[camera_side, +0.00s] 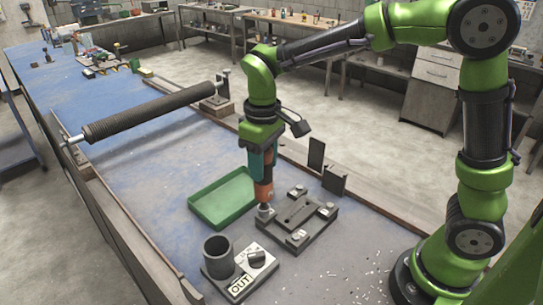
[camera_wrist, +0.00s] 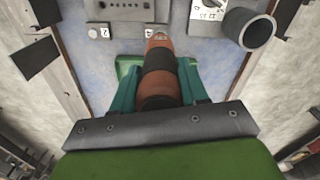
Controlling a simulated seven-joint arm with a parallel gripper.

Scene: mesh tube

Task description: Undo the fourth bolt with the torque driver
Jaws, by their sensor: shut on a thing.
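My gripper (camera_side: 260,176) has teal fingers, shut on the torque driver (camera_side: 263,190), which has an orange and black body. The driver points straight down, its lower end at the left corner of the dark fixture plate (camera_side: 290,221). The bolt at that corner is hidden under the driver, so I cannot tell whether the tip is seated. Silver bolt heads show at the other corners: back (camera_side: 299,190), right (camera_side: 327,209) and front (camera_side: 298,236). In the wrist view, the driver (camera_wrist: 160,75) sits between the fingers, below the plate (camera_wrist: 125,10).
A green tray (camera_side: 193,212) lies beside the driver, left of the plate. A dark cup (camera_side: 217,262) and a black knob (camera_side: 257,258) stand on a panel marked OUT (camera_side: 240,285). A long ribbed roller (camera_side: 150,110) spans the bench at left. Dark upright plates (camera_side: 334,180) stand behind.

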